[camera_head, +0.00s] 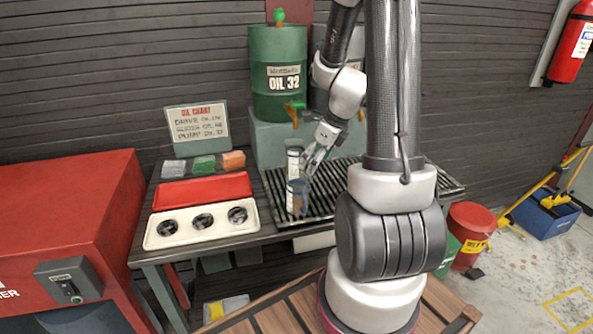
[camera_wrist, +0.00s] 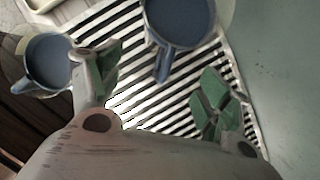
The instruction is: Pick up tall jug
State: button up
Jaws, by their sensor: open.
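Two pale jugs with blue insides stand on a slatted drip grate. The rear jug (camera_head: 294,158) is beside my gripper (camera_head: 311,163); in the wrist view this jug (camera_wrist: 182,22) is at top centre, its handle pointing toward my gripper. The front jug (camera_head: 297,202) stands nearer the grate's front edge, and it also shows at left in the wrist view (camera_wrist: 47,58). I cannot tell surely which jug is taller. In the wrist view my gripper (camera_wrist: 160,78) is open, green pads wide apart, the rear jug's handle between them in the picture. Contact is not visible.
The grate (camera_head: 335,185) lies on a bench below a green oil drum (camera_head: 279,85) on a grey stand (camera_head: 268,140). A cream tray with three dark round holes (camera_head: 185,236) and a red tray (camera_head: 203,190) lie to the left. A red machine (camera_head: 65,205) stands further left.

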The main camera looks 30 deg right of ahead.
aim_at(304, 149)
jog(key=w+a, duration=0.1)
jog(key=w, duration=0.1)
jog(key=w+a, duration=0.1)
jog(key=w, duration=0.1)
jog(key=shift+a, duration=0.2)
jog(key=shift+w+a+f, duration=0.15)
jog(key=shift+w, duration=0.2)
jog(key=shift+w+f, duration=0.15)
jog(key=shift+f, duration=0.25)
jog(key=shift+c, duration=0.4)
jog(key=c, duration=1.2)
jog(key=shift+r, duration=0.35)
jog(key=shift+s+d, duration=0.25)
jog(key=shift+s, duration=0.2)
